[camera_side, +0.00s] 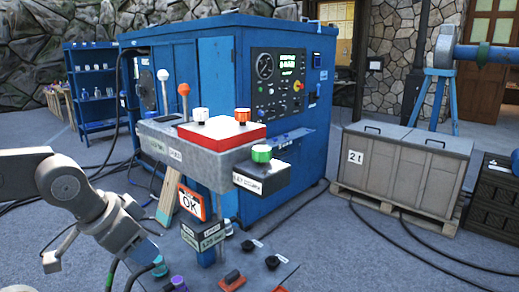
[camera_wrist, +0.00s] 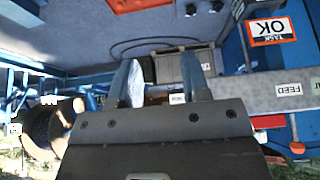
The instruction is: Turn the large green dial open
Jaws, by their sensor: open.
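The large green dial (camera_side: 261,153) has a pale top and sits on a small grey box at the right end of the raised console (camera_side: 190,143) in the side view. I cannot make it out in the wrist view. My gripper (camera_wrist: 165,84) is open, its two fingers apart with nothing seen between them. In the side view my arm is at the lower left, well apart from the dial and lower than it. The fingertips are hard to make out there.

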